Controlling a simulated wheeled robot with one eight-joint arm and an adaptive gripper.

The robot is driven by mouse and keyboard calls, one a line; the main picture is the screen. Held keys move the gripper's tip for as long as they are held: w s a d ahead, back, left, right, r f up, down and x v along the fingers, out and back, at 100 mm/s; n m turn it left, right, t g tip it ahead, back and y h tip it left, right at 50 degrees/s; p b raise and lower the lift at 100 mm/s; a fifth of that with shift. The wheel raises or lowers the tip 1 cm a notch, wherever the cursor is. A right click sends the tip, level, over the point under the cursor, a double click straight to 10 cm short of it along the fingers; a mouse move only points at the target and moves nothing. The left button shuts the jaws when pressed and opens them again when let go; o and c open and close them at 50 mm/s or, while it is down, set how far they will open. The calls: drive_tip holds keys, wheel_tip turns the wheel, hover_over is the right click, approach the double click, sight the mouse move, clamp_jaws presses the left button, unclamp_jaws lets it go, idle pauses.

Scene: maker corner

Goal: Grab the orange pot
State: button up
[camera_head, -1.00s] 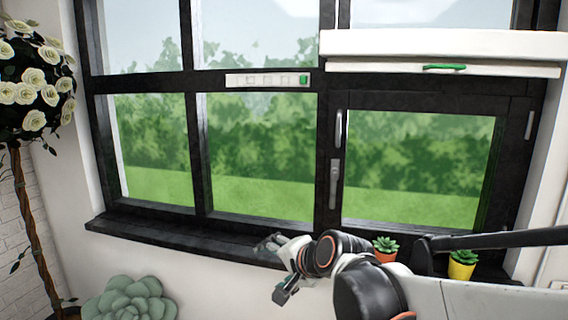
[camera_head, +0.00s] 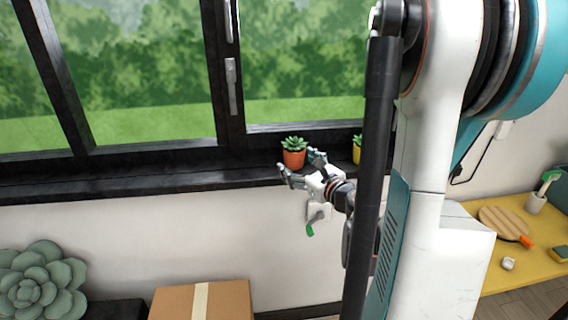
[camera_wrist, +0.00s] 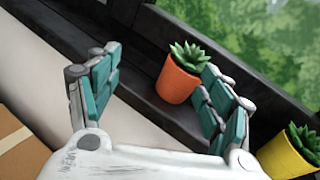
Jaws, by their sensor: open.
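The orange pot (camera_head: 294,159) with a green succulent stands upright on the dark windowsill in the head view. In the wrist view the orange pot (camera_wrist: 177,82) is beyond the fingers, toward the right finger, which overlaps its right edge. My gripper (camera_head: 300,166) is open and empty, just in front of the pot. The wrist view shows its two teal-padded fingers (camera_wrist: 158,95) spread wide apart. I cannot tell whether the right finger touches the pot.
A yellow pot (camera_wrist: 287,156) with a succulent stands on the sill to the right, partly hidden by my arm in the head view (camera_head: 357,150). The windowsill (camera_head: 130,184) is clear to the left. A cardboard box (camera_head: 180,304) is below, and a yellow table (camera_head: 540,235) is at right.

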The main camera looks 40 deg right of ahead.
sight(297, 148)
drive_tip(key=s+d+f+m+h, duration=0.1)
drive_tip(key=s+d+m+h, duration=0.1)
drive_tip(key=s+d+m, duration=0.15)
drive_tip(key=shift+t, duration=0.3)
drive_tip(key=b+x, duration=0.1)
drive_tip(key=x, duration=0.8)
drive_tip(key=shift+b, duration=0.35)
drive_tip(key=shift+b+x, duration=0.75)
drive_tip(key=shift+x, duration=1.85)
drive_tip(key=shift+c, duration=0.4)
drive_tip(key=c, duration=1)
drive_tip(key=shift+c, duration=0.2)
